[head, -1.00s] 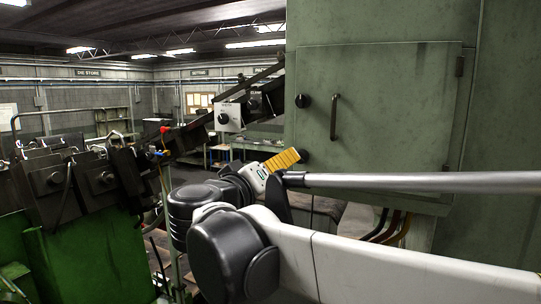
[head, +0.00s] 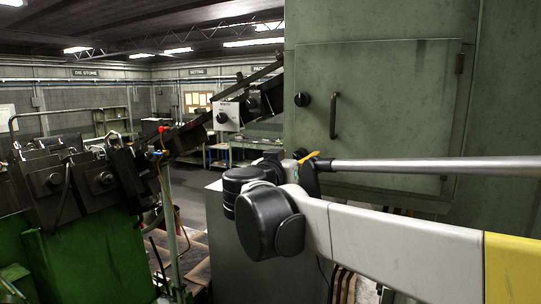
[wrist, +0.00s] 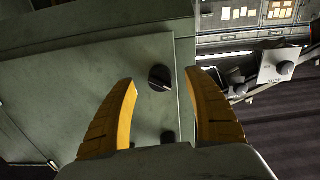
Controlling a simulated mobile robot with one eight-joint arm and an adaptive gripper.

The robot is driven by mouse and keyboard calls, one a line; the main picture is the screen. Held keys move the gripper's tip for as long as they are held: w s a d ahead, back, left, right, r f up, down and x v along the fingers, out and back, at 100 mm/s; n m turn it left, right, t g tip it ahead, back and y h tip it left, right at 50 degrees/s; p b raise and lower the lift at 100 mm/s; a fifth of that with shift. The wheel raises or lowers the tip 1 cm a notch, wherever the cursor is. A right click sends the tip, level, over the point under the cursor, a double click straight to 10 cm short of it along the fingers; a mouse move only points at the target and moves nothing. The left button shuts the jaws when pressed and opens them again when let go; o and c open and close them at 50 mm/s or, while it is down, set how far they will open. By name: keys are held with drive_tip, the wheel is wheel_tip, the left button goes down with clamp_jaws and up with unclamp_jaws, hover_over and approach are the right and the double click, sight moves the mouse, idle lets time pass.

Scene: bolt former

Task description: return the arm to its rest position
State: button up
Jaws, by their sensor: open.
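My gripper shows in the wrist view (wrist: 160,100) with its two yellow fingers spread wide and nothing between them. Behind the gap is the green cabinet (wrist: 110,80) with a black knob (wrist: 160,78); the fingers appear apart from it. In the head view, a small yellow part of my gripper (head: 310,157) shows beyond my folded arm, in front of the cabinet's lower left. Most of the gripper is hidden there behind my arm's joints. My white arm reaches in from the lower right.
The green cabinet (head: 385,75) with a door handle (head: 333,116) fills the right. A green machine with dark blocks (head: 85,255) stands at left. A grey box (head: 225,245) is below my arm. Open floor lies beyond.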

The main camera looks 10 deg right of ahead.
drive_tip(key=shift+w+m, duration=0.1)
drive_tip(key=shift+m, duration=0.3)
drive_tip(key=shift+c, duration=0.9)
clamp_jaws()
